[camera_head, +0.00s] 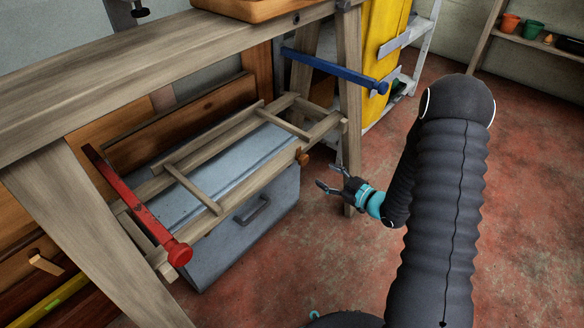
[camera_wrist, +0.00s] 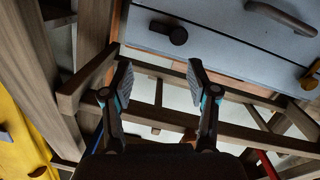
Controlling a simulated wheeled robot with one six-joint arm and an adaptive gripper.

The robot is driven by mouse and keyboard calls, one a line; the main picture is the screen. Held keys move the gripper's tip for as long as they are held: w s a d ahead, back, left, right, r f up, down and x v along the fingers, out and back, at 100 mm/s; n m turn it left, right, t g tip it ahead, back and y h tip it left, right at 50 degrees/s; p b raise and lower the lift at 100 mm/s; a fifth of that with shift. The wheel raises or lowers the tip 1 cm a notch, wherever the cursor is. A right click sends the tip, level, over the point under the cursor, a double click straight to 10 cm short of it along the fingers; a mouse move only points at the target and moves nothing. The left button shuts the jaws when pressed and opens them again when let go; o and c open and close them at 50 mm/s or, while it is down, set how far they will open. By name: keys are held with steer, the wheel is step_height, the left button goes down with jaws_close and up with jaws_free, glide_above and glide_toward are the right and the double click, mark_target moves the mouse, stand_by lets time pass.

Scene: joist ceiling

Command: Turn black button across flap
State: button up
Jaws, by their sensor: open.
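A dark, round-ended turn-button (camera_wrist: 168,32) sits on the blue-grey panel (camera_wrist: 220,40), which I take to be the flap, in the upper part of the wrist view. It lies beyond my gripper's fingertips, slightly right of their middle, and is apart from them. I cannot make it out in the head view. The grey chest front (camera_head: 240,225) with its dark handle shows under the bench there. My gripper (camera_head: 326,177) is open and empty, to the right of the chest. Its two spread fingers (camera_wrist: 160,70) also show in the wrist view.
A bench leg (camera_head: 350,95) stands behind my gripper. The floor at right is clear.

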steer(key=w+a+f+y, duration=0.1)
steer(key=w+a+f, duration=0.1)
steer(key=w+a, duration=0.4)
steer(key=a, duration=0.5)
steer(key=shift+a+y, duration=0.4)
steer(key=shift+w+f, duration=0.1)
jaws_close()
